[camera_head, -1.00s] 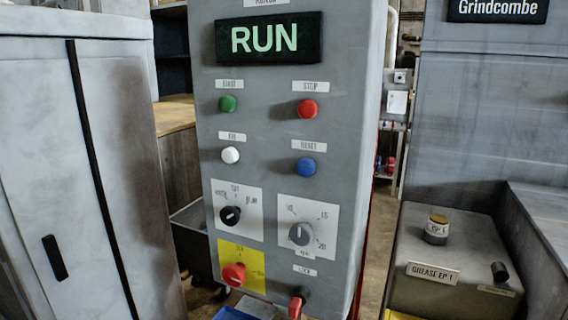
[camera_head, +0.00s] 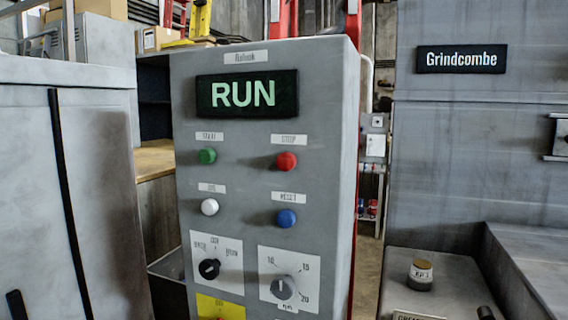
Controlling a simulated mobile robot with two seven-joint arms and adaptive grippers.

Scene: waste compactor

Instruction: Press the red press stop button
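The red stop button (camera_head: 286,161) sits at the upper right of the grey control panel (camera_head: 335,150), under a small label that reads STOP. A lit display (camera_head: 247,93) above it reads RUN. A green button (camera_head: 207,156) is to its left, a white button (camera_head: 209,206) is at lower left, and a blue button (camera_head: 287,218) is directly below it. Neither of my grippers shows in the head view, and nothing covers the red button.
A black selector knob (camera_head: 209,269) and a grey dial (camera_head: 283,288) are lower on the panel. A grey cabinet (camera_head: 95,190) stands at left. At right is a grey machine with a Grindcombe sign (camera_head: 461,59) and a capped grease container (camera_head: 420,275).

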